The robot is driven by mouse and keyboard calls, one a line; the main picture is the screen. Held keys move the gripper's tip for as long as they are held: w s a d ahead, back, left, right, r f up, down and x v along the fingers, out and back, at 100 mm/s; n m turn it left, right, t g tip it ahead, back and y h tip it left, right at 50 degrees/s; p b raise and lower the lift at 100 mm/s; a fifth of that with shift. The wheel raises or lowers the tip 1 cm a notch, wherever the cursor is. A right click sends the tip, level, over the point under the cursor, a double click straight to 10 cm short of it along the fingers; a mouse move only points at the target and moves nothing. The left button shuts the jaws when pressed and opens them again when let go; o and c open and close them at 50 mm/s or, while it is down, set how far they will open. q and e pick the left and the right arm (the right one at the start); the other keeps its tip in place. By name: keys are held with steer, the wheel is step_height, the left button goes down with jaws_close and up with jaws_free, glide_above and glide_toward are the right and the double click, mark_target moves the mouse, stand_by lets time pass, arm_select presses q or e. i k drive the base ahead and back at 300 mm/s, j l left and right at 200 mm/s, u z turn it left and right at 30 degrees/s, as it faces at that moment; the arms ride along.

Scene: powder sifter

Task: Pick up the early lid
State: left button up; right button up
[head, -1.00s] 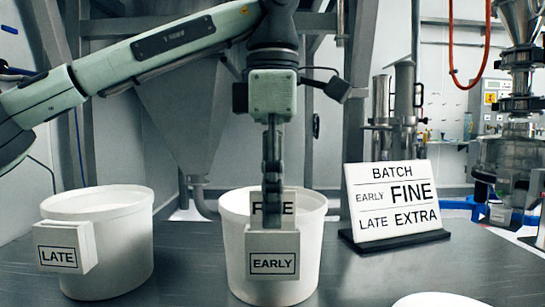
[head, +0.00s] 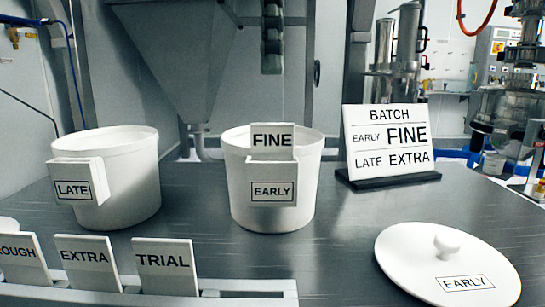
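The EARLY lid (head: 420,262) is a round white lid with a small knob (head: 447,241) and an EARLY label. It lies flat on the table at the lower right, with nothing touching it. The EARLY tub (head: 270,218) is open, and a FINE card (head: 273,137) stands in the holder on its front. My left gripper (head: 272,66) hangs at the top edge, fingers down, above and behind the EARLY tub and far from the lid. It shows edge-on, so its opening is unclear; no held object shows. My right gripper is not in view.
An open LATE tub (head: 140,195) with an empty-looking holder stands at left. A rack (head: 215,297) in front holds ROUGH, EXTRA and TRIAL cards. The BATCH sign (head: 388,140) stands behind the lid. The table (head: 340,230) between EARLY tub and lid is clear.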

mark_target(438, 265)
steer(key=k, duration=1.4)
